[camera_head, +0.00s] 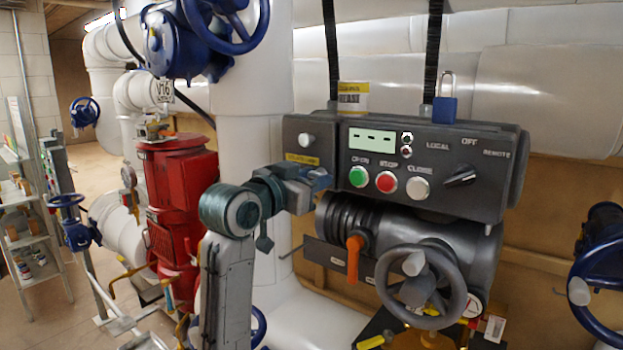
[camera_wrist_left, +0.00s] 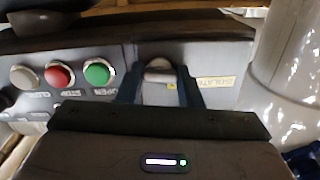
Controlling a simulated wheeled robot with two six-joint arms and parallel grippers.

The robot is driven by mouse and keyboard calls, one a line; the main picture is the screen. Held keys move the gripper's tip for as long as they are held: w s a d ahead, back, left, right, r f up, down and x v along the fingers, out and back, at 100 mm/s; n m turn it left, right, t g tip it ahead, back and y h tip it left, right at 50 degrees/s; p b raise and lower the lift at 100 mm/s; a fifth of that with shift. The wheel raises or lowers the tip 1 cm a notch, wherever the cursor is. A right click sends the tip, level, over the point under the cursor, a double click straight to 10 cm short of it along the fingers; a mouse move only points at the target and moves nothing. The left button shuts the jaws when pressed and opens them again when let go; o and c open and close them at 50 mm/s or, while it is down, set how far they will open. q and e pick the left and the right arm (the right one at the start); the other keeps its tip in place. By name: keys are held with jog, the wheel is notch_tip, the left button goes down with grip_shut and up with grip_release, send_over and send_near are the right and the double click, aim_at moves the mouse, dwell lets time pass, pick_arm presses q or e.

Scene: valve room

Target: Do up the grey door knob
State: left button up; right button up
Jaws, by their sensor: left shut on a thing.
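The grey door knob (camera_wrist_left: 158,68) shows in the left wrist view on the dark control box's front, between the green button and a yellow label. My left gripper (camera_wrist_left: 158,82) has one dark blue finger on each side of it and is shut on it. In the head view my left gripper (camera_head: 325,179) reaches the box front just left of the green button and hides the knob. The knob's exact turn is hard to tell. My right gripper is not in view.
The control box (camera_head: 440,200) carries green, red and white buttons, a black selector (camera_head: 461,176) and a blue padlock (camera_head: 445,106) on top. Below are an orange lever (camera_head: 354,258) and a grey handwheel (camera_head: 421,286). A white pipe (camera_head: 252,125) and a red unit (camera_head: 178,205) stand left.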

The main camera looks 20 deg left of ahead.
pick_arm(q)
jog(key=shift+m, duration=0.3)
jog(key=m, duration=0.3)
jog(key=shift+b, duration=0.35)
jog(key=m+b, duration=0.3)
jog(key=m, duration=0.9)
jog(key=shift+m, duration=0.3)
jog(key=o, duration=1)
